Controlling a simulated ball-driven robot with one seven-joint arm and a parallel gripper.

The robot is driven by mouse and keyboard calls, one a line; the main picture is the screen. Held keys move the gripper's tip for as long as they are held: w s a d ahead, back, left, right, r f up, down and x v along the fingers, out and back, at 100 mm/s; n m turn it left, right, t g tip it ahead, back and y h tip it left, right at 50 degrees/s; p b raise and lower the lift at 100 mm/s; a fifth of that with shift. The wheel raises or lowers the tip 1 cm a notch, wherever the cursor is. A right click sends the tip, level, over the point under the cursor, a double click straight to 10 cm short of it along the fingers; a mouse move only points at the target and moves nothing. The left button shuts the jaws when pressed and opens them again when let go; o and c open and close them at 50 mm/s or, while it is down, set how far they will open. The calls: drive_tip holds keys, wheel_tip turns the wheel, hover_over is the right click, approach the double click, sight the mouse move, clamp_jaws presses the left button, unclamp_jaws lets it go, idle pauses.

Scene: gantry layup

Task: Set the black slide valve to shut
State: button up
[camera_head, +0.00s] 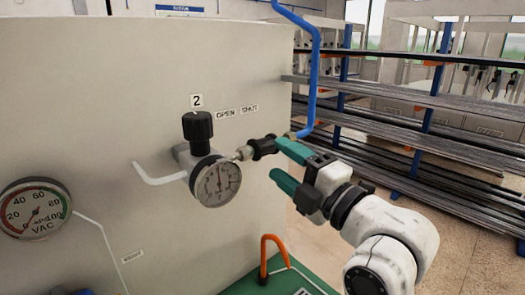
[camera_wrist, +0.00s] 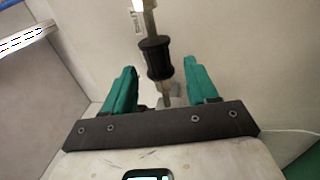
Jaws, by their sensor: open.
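The black slide valve (camera_head: 262,147) is a short ribbed sleeve on a thin metal line between the round gauge (camera_head: 215,181) and the blue pipe (camera_head: 311,70). The printed OPEN and SHUT labels (camera_head: 237,110) are on the panel above; the sleeve appears below and right of SHUT. My gripper (camera_head: 281,162) has green fingers and is open and empty at the sleeve's right end. In the wrist view, the sleeve (camera_wrist: 155,58) lies ahead of the gap between the fingertips (camera_wrist: 158,70), its lower end close to or between them. Whether a finger touches it is unclear.
A black knob (camera_head: 198,131) under a "2" tag stands above the gauge. A vacuum dial (camera_head: 35,208) is at the left. An orange-handled part (camera_head: 271,254) rises from the green surface below. Racks of long bars (camera_head: 430,105) stand behind; open floor lies at the right.

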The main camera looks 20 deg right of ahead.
sight(270, 151)
drive_tip(key=p+x, duration=0.1)
drive_tip(key=x, duration=0.5)
drive_tip(key=shift+r, duration=0.2)
clamp_jaws()
idle(0.4)
